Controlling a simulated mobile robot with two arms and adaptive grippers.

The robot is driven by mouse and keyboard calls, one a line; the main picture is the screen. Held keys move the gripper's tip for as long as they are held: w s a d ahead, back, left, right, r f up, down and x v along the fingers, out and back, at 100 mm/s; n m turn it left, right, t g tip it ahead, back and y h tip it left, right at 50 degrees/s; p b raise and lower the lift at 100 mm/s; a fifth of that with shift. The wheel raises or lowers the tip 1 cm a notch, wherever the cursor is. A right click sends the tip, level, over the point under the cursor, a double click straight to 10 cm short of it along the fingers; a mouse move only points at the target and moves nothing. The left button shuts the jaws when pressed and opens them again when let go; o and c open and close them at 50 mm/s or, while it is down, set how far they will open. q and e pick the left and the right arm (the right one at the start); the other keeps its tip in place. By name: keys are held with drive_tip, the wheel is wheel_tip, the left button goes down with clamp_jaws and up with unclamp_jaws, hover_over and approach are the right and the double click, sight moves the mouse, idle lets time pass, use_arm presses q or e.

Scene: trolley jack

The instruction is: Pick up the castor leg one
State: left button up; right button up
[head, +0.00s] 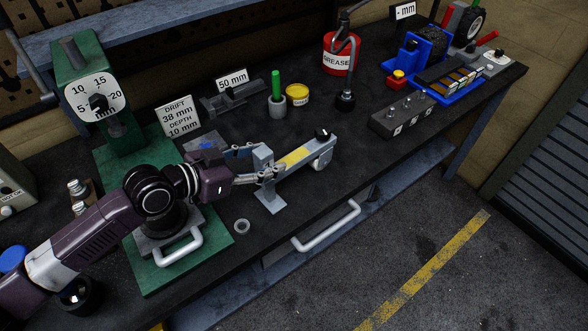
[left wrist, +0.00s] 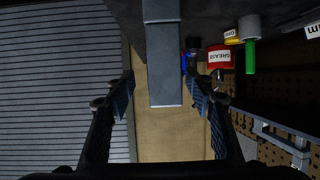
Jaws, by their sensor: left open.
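The castor leg one (head: 300,154) appears to be the grey bar with a yellow band and a dark castor at its far end, near the bench's front edge. A grey upright and flat plate (head: 270,197) show at its near end; whether they belong to it I cannot tell. My left gripper (head: 263,162) is open at this near end, with fingers on either side of the upright. In the left wrist view a grey bar (left wrist: 162,60) comes down between the open fingers (left wrist: 160,88), with gaps on both sides. My right gripper is not in view.
A green press (head: 83,55) stands at the left on the black bench. A small ring (head: 242,227) lies near the front edge. A red grease tin (head: 341,55), yellow tin (head: 297,94) and blue tray (head: 462,91) stand behind. Bare bench lies right of the leg.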

use_arm(q)
drive_tip(key=b, duration=0.4)
approach(288, 165)
drive_tip(key=shift+w+d+f, duration=0.9)
drive_tip(key=shift+w+f, duration=0.05)
drive_tip(key=shift+f, duration=0.1)
drive_tip(key=shift+p+x, duration=0.75)
drive_tip(key=shift+x, duration=0.85)
drive_tip(key=x, duration=0.2)
drive_tip(key=p+x, duration=0.1)
drive_tip(key=x, duration=0.1)
drive_tip(key=shift+w+a+p, duration=0.2)
drive_tip(key=shift+w+p, duration=0.1)
drive_tip(key=shift+w+d+f, duration=0.15)
drive_tip(key=shift+w+d, duration=0.1)
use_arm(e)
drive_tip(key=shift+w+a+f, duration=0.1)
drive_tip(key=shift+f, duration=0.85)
use_arm(q)
drive_tip(key=shift+s, duration=0.1)
clamp_jaws()
